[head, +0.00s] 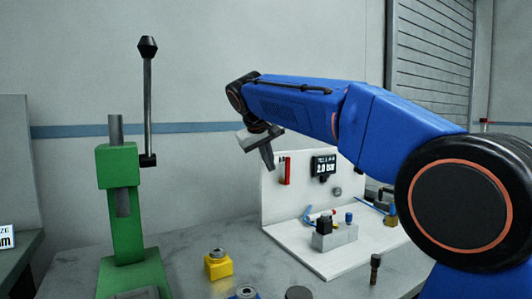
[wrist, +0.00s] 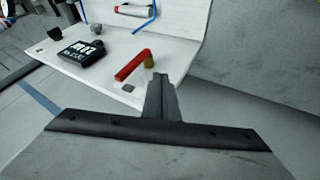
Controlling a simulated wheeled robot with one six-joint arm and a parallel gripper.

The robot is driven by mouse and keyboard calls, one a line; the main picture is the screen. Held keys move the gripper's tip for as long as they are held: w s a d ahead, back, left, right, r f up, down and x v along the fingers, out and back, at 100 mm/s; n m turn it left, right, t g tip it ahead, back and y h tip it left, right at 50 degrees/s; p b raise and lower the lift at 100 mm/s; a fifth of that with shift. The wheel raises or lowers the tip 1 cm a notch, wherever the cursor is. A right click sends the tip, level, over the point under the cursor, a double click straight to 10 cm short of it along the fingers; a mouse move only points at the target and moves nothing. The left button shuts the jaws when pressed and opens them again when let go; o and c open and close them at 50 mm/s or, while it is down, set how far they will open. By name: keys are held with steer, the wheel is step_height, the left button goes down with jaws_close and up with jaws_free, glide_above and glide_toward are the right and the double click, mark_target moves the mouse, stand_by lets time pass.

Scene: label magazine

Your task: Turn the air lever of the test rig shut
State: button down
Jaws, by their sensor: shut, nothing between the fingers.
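The test rig (head: 300,246) is a white base with an upright white back panel on the bench. Its red air lever (head: 286,170) stands vertical on the panel's upper left, left of a black display (head: 323,166) that seems to read 2.0. In the wrist view the red lever (wrist: 132,64) lies just beyond my fingertips, with a brass-coloured fitting (wrist: 150,62) at its near end. My gripper (head: 269,162) is shut and empty, its fingers pointing down near the panel's upper left corner. It also shows in the wrist view (wrist: 160,82). I cannot tell whether the fingertips touch the lever.
A grey block (head: 335,238) with small black and blue parts sits on the rig base, near blue tubing. A green press (head: 120,210) with a tall black-knobbed lever stands at left. A yellow block (head: 218,266) and a dark peg (head: 375,268) stand on the bench.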

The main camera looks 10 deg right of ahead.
steer(key=shift+w+d, duration=0.2)
steer(key=shift+d, duration=0.45)
steer(key=shift+w+d, duration=0.25)
steer(key=shift+d, duration=0.4)
steer(key=shift+w+d, duration=0.2)
steer(key=shift+d, duration=0.45)
